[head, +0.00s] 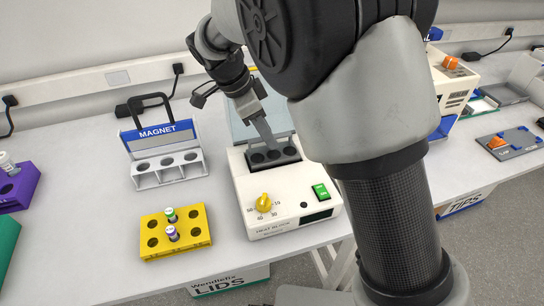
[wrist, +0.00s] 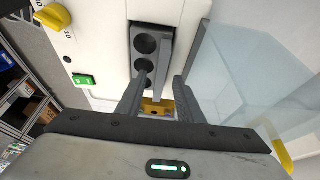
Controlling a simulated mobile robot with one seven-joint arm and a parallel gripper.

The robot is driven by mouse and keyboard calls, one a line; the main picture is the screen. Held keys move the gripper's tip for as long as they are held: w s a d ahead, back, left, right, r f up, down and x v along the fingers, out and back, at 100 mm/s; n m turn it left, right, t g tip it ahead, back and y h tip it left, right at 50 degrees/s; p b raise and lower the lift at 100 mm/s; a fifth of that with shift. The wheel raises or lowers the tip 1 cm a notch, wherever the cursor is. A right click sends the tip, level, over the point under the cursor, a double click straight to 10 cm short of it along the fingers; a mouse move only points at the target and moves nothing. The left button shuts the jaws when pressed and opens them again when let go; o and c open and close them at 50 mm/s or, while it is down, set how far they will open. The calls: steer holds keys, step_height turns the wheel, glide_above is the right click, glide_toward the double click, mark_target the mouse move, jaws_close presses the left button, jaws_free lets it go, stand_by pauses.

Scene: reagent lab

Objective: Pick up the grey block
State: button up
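The grey block (head: 259,157) is a dark piece with a row of round holes, seated in the top of the white heater (head: 290,208). In the wrist view the grey block (wrist: 146,28) runs away from me, with an upright grey bar along its right side. My gripper (head: 266,134) is over the block, pointing down. In the wrist view my gripper (wrist: 164,74) has its two fingers apart, one on each side of the bar. Whether either finger touches the bar I cannot tell. The near end of the block is partly hidden by the fingers.
The heater has a yellow dial (head: 264,203) and a green switch (head: 321,192). A clear panel (wrist: 245,60) stands close to the right of my fingers. A magnet rack (head: 170,170) and a yellow tube rack (head: 190,230) stand to the left.

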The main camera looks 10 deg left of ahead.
steer(key=shift+f, duration=0.15)
jaws_close()
stand_by(1.5)
